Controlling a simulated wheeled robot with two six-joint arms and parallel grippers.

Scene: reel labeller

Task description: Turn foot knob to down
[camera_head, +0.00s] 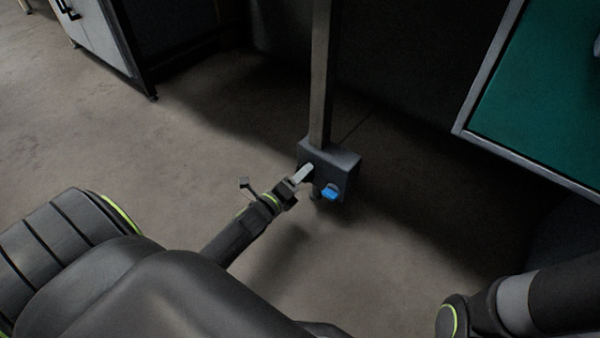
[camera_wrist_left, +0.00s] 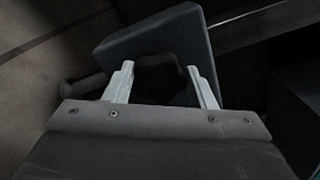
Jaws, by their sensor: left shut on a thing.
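A dark grey box (camera_head: 338,164) sits low on a metal post near the floor. A dark round knob (camera_wrist_left: 160,74) on its face shows between my fingers in the left wrist view; its pointer direction is too dark to read. My left gripper (camera_head: 305,172) reaches the box's left part, its pale fingers shut on the dark knob. In the left wrist view the gripper (camera_wrist_left: 165,82) has one finger on each side of it. A blue knob (camera_head: 330,192) is on the same face, right of my gripper and apart from it. My right gripper is out of view.
The metal post (camera_head: 321,75) rises from the box. A green-topped table (camera_head: 535,85) stands at the upper right, and a grey cabinet (camera_head: 95,40) at the upper left. The floor (camera_head: 150,150) left of the box is clear.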

